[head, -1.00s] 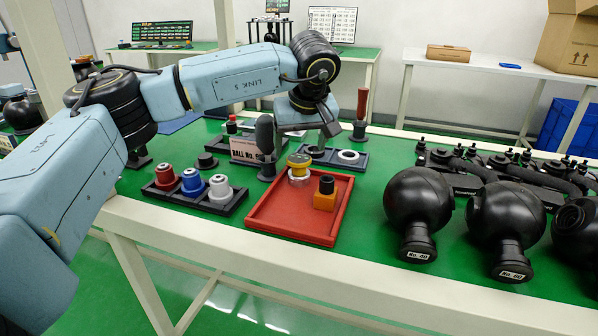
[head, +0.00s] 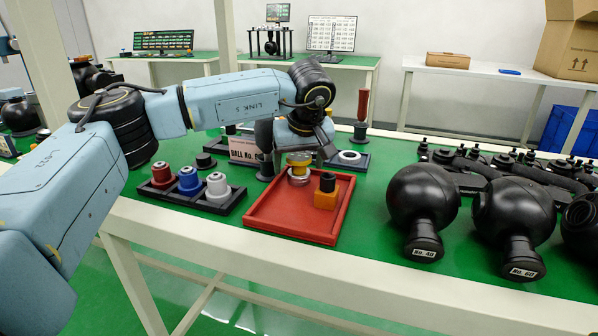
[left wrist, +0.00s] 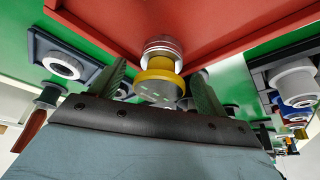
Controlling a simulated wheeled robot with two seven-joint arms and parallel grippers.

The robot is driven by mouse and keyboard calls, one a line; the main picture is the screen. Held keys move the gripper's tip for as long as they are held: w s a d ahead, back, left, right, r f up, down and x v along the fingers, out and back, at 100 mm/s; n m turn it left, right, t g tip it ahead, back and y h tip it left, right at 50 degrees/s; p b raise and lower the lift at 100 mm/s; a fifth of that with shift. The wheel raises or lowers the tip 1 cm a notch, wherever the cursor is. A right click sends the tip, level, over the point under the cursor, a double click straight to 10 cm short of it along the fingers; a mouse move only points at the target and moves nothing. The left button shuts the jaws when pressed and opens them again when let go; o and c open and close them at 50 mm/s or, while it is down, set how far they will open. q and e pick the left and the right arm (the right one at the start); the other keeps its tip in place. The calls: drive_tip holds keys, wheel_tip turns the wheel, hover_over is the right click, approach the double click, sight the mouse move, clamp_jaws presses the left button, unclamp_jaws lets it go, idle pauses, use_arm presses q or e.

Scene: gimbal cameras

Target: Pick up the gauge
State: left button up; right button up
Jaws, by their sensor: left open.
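The gauge, which I take to be the round piece with a yellow cap on a silver body (head: 299,167), stands at the back of the red tray (head: 290,231). My left gripper (head: 306,154) is right at its top in the head view, with the jaws open. In the left wrist view the yellow cap (left wrist: 157,88) lies between the two spread fingers (left wrist: 155,86). I cannot tell whether either finger touches it. My right gripper is not in view.
An orange block with a black knob (head: 326,192) stands in the tray near the gauge. A black rack (head: 198,203) with red, blue and white pieces is left of the tray. Black balls (head: 423,196) stand to the right. A "BALL No." sign (head: 243,150) is behind.

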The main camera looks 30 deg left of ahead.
use_arm(q)
drive_tip(key=shift+f, duration=0.1)
drive_tip(key=c, duration=1)
drive_tip(key=shift+c, duration=0.4)
